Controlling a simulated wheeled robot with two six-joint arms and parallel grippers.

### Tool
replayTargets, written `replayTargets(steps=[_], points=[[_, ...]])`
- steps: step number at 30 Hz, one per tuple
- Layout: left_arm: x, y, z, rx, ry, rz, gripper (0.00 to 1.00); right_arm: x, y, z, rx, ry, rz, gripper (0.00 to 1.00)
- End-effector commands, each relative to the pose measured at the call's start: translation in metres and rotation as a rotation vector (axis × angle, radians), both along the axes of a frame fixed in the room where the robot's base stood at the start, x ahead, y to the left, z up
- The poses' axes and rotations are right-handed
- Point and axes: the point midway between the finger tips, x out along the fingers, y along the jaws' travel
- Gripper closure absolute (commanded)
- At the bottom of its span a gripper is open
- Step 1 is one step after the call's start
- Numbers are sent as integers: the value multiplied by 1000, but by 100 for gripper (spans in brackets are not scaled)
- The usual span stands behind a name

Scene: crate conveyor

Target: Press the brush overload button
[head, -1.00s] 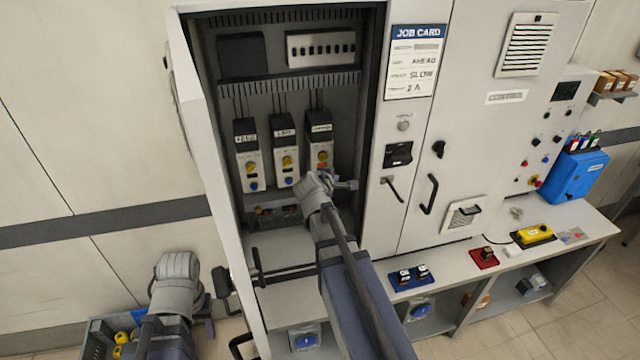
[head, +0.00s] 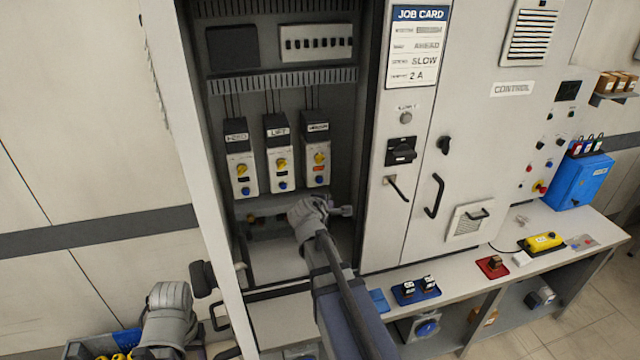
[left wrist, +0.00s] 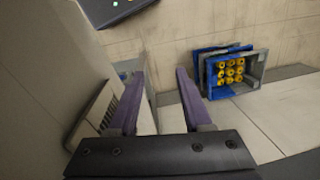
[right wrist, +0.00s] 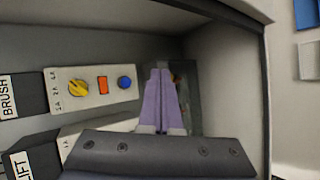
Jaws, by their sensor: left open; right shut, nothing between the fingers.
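The brush overload unit (right wrist: 95,88), labelled BRUSH in the right wrist view, has a yellow dial, an orange-red square and a blue button (right wrist: 124,82). In the head view the unit with the orange square (head: 318,164) is the rightmost of three in the open cabinet. Its blue button (head: 318,180) is in plain sight. My right gripper (right wrist: 160,72) is shut and empty. Its fingertips are apart from the button, to its right in the wrist view. In the head view this gripper (head: 342,211) is below the unit. My left gripper (left wrist: 160,75) is open and empty, outside the cabinet.
The lift unit (head: 281,164) and another similar unit (head: 241,170) stand left of the brush unit. The cabinet's side walls bound the space. A bench (head: 460,290) runs below.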

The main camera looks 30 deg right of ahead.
Motion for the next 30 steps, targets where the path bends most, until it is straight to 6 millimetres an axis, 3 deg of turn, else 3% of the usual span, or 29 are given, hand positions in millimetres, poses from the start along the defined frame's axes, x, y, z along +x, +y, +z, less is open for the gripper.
replayTargets(steps=[11,24,30], points=[[0,0,0,0,0,0,50,15,-4,0,0,0,0,100],[0,0,0,0,0,0,50,70,-17,0,0,0,0,100],[0,0,0,0,0,0,50,85,-20,0,0,0,0,100]])
